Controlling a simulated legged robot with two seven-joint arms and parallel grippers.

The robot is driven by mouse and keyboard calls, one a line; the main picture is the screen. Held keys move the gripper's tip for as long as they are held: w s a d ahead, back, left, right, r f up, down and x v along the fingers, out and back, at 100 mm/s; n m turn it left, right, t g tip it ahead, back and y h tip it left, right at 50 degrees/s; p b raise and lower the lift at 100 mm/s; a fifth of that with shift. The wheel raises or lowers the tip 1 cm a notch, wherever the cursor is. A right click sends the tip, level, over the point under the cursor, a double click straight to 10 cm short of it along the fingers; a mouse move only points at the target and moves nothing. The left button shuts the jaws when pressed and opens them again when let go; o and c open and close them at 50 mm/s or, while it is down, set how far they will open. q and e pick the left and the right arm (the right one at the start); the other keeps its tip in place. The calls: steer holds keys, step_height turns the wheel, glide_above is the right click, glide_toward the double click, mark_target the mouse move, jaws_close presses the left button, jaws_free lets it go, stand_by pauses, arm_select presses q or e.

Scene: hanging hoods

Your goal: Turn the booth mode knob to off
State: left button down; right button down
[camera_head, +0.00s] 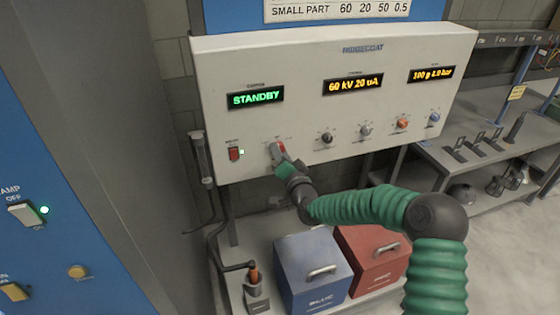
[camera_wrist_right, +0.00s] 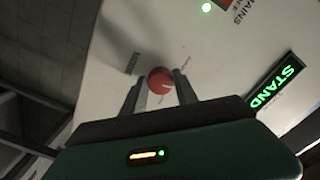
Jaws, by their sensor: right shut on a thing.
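The booth mode knob is a round red knob (camera_wrist_right: 160,80) on the white control panel (camera_head: 330,60). In the wrist view it sits between the two fingers of my right gripper (camera_wrist_right: 161,88), with small labels around it that are too blurred to read surely. In the head view my right gripper (camera_head: 279,152) is at the panel's lower left, shut on this knob and mostly hiding it. The green display (camera_head: 256,97) above reads STANDBY. My left gripper is not in view.
A red mains switch (camera_head: 234,154) with a lit green lamp is left of the knob. Several smaller knobs, including an orange one (camera_head: 402,123), line the panel to the right. Below stand a blue box (camera_head: 310,270) and a red box (camera_head: 375,255). A blue cabinet (camera_head: 60,130) is at left.

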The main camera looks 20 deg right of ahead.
steer(key=shift+d+m+b, duration=0.1)
steer(key=shift+m+b, duration=0.6)
steer(key=shift+m, duration=0.4)
steer(key=c, duration=1.2)
jaws_free()
steer(key=shift+c, duration=0.2)
steer(key=o, duration=0.3)
steer(key=shift+d, duration=0.1)
